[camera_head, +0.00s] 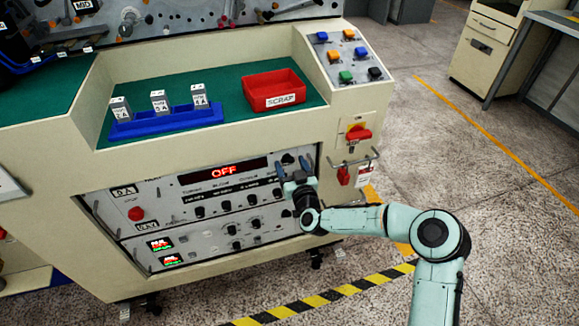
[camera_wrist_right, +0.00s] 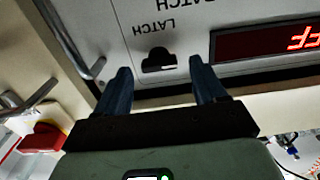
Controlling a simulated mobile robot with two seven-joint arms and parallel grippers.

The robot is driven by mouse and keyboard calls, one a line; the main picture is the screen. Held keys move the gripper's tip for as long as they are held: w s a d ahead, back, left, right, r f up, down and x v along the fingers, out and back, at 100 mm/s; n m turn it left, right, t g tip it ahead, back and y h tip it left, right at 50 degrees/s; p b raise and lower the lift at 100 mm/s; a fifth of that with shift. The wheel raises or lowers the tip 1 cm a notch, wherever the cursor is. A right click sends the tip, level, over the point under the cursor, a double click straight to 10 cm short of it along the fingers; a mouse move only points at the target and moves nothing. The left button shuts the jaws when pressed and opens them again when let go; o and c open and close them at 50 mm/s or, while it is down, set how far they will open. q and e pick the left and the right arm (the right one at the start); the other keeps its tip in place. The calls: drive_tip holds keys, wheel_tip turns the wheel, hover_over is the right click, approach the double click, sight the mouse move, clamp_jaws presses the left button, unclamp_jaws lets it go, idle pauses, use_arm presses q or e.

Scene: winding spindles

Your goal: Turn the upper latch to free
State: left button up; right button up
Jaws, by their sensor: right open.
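The latch (camera_wrist_right: 158,59) is a small black knob on the light grey front panel. It shows in the right wrist view, where the lettering, including the word LATCH, appears upside down. My right gripper (camera_wrist_right: 163,82) is open, its two dark blue fingers apart on either side of the latch in that picture. Nothing is between the fingers, and I cannot tell whether they touch the panel. My left gripper is not in view.
A red OFF display (camera_head: 223,171) is left of my gripper. A red rotary switch (camera_head: 358,133) and a metal handle (camera_head: 352,161) with a red padlock (camera_head: 344,176) are close on the right. A red scrap bin (camera_head: 273,104) and blue rack (camera_head: 165,123) sit above.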

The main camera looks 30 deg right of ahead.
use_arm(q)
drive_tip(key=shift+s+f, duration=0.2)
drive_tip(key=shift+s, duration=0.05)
use_arm(e)
drive_tip(key=shift+w+d, duration=0.15)
drive_tip(key=shift+w, duration=0.3)
drive_tip(key=c, duration=1.1)
drive_tip(key=shift+o, duration=0.2)
